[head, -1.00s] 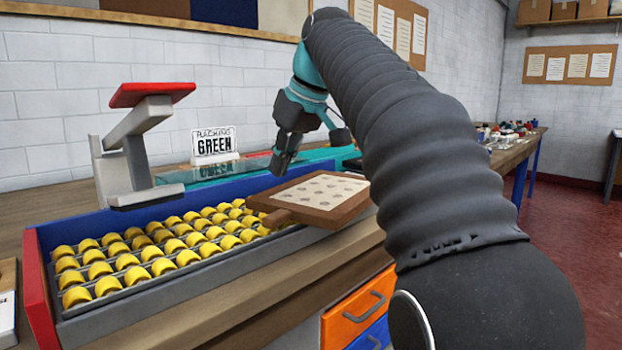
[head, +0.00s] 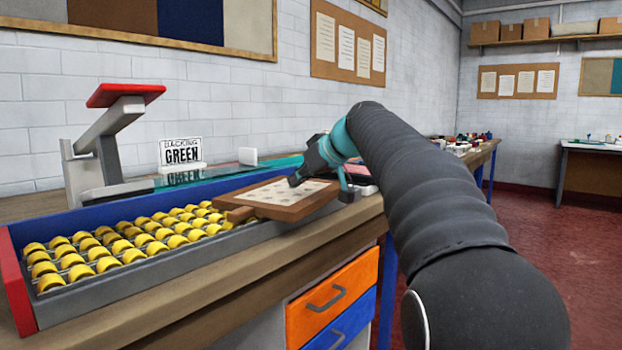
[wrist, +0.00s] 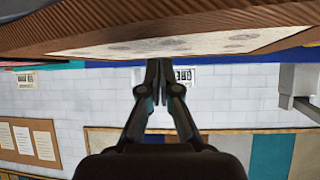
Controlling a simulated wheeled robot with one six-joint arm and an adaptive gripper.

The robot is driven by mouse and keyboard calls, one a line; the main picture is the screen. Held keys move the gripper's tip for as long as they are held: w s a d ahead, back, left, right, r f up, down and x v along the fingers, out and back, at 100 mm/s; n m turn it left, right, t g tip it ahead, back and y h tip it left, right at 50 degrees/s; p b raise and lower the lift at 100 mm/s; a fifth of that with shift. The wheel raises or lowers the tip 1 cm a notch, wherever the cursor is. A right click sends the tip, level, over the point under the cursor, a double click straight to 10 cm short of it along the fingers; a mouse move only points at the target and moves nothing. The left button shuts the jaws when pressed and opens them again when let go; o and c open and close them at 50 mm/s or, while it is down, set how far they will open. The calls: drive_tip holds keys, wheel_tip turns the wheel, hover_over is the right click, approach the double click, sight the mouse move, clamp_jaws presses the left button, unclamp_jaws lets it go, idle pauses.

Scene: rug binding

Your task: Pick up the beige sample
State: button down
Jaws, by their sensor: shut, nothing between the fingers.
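No piece in view is clearly the beige sample. A cream, dark-spotted panel (head: 270,193) lies on a brown wooden board (head: 305,208) with a handle, at the right end of the roller tray. My gripper (head: 294,182) is shut and empty at the far right part of this panel; I cannot tell whether it touches. In the upside-down wrist view, the shut fingertips (wrist: 159,66) are together at the edge of the panel (wrist: 190,42), seen nearly edge-on. Part of the bench behind the gripper is hidden.
The tray of yellow rollers (head: 110,250) fills the left of the bench, with a red-topped press (head: 110,130) behind it. A sign reading "BACKING GREEN" (head: 181,153) stands near the wall. Orange (head: 333,297) and blue drawers are below. Red floor (head: 540,225) is clear at right.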

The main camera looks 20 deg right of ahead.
sight(279, 188)
drive_tip(key=w, duration=0.1)
drive_tip(key=w+a, duration=0.2)
drive_tip(key=w, duration=0.1)
drive_tip(key=shift+a+f+p, duration=0.2)
drive_tip(key=shift+f+p, duration=0.1)
drive_tip(key=shift+f, duration=0.1)
drive_tip(key=shift+s+f+b, duration=0.1)
drive_tip(key=shift+f+b, duration=0.3)
drive_tip(key=shift+f, duration=0.05)
drive_tip(key=shift+f, duration=0.15)
drive_tip(key=s, duration=0.1)
drive_tip(key=s+d+b, duration=0.1)
drive_tip(key=b, duration=0.1)
drive_tip(key=shift+s+d+f, duration=0.25)
drive_tip(key=shift+s+d, duration=0.15)
drive_tip(key=shift+s+r, duration=0.1)
drive_tip(key=shift+s, duration=0.05)
drive_tip(key=shift+r+p, duration=0.85)
drive_tip(key=shift+p, duration=0.05)
